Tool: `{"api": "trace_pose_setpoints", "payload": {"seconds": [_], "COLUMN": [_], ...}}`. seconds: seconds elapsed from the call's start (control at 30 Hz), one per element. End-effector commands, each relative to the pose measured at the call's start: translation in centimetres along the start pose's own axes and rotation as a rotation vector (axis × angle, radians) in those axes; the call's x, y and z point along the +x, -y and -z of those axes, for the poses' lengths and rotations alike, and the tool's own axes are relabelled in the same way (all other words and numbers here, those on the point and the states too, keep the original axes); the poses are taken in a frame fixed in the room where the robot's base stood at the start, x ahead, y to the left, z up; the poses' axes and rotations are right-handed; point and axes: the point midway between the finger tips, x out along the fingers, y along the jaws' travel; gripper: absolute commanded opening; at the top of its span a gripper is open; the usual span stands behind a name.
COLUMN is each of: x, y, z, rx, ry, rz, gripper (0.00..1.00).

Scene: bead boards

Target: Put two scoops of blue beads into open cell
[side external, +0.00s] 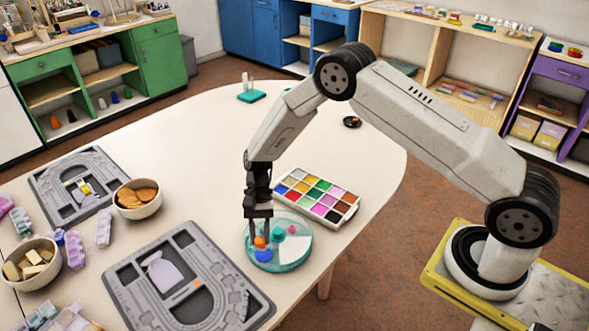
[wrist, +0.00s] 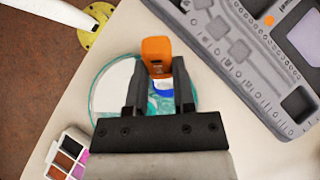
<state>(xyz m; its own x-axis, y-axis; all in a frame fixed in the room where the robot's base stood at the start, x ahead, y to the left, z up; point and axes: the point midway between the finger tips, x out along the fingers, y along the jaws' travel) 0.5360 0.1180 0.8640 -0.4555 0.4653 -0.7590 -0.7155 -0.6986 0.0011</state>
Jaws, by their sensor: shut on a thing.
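My gripper (side external: 259,230) points down over a round teal-rimmed dish (side external: 303,258). It is shut on an orange tool (side external: 260,242), perhaps a scoop; the orange part also shows between the fingers in the wrist view (wrist: 157,50). A blue item (side external: 263,255) is just below the orange part in the dish; I cannot tell whether it is joined to the tool or is beads. A white box with many coloured cells (side external: 318,193), some blue, stands behind the dish. A grey bead board (side external: 228,301) lies in front left of the dish. I cannot tell which cell is the open one.
Another grey board (side external: 66,214) lies at the left, near a bowl of orange-brown pieces (side external: 137,207) and a bowl of pale blocks (side external: 48,273). A small teal stand (side external: 251,96) is at the back. The table's middle is clear.

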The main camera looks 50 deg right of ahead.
Motion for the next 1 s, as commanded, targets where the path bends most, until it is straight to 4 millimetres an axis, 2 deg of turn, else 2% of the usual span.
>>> {"api": "trace_pose_setpoints", "payload": {"seconds": [0.27, 0.73, 1.0], "x": [-0.8, -3.9, -2.2], "y": [0.0, 0.0, 0.0], "z": [-0.7, -3.3, -1.9], "rx": [-0.001, 0.000, 0.000], "ry": [-0.001, -0.001, 0.001], "rz": [0.001, 0.000, -0.001], "gripper": [0.00, 0.00, 0.00]}}
